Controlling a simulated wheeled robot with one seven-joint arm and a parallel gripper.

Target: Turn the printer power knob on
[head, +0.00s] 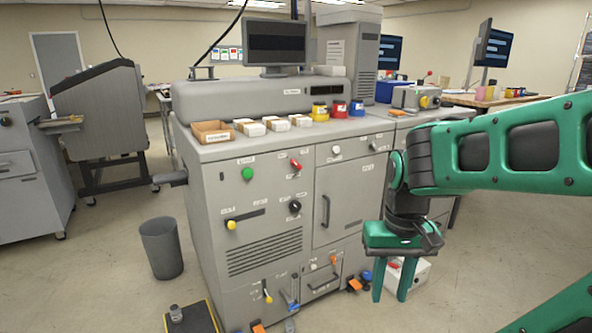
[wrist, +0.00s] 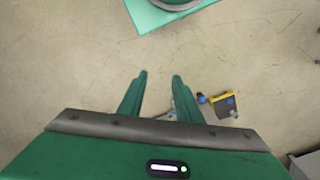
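The printer (head: 260,240) is a large grey machine in the middle of the head view. Its front carries a round green button (head: 247,174), a red-handled control (head: 295,165), a black knob (head: 294,206), a yellow-ended lever (head: 232,225) and a small pale knob (head: 336,150). The labels are too small to read, so I cannot tell which is the power knob. My gripper (head: 390,296) points down in front of the printer's right part, apart from these controls. Its two fingers are apart and empty; they also show over bare floor in the wrist view (wrist: 158,77).
A grey bin (head: 161,248) stands left of the printer. Small parts and a white box (head: 412,272) lie low by its base. Cartons and ink tins (head: 320,111) stand on its top ledge. Open floor lies in front, at the right.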

